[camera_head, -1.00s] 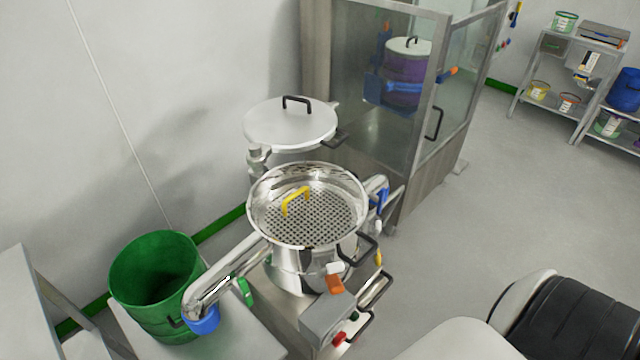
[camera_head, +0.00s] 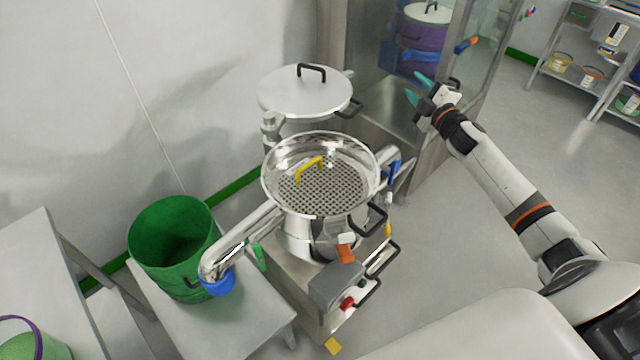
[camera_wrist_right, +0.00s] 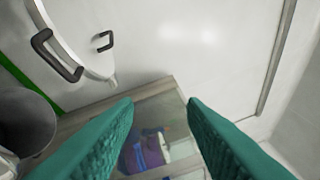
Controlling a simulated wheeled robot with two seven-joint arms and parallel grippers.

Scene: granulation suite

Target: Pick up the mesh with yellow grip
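The round perforated mesh (camera_head: 335,187) lies inside the steel sieve bowl (camera_head: 270,185). Its yellow grip (camera_head: 309,168) stands up as an arched handle near the mesh's middle. My right gripper (camera_head: 417,87) has teal fingers and is raised to the right of and beyond the bowl, near the glass cabinet, apart from the mesh. In the right wrist view the two teal fingers (camera_wrist_right: 160,104) are spread wide with nothing between them. The mesh does not show in that view. My left gripper is not in view.
A green bucket (camera_head: 172,250) stands on a table at left. The glass cabinet (camera_head: 385,75) is close to my right gripper. Open floor lies at right.

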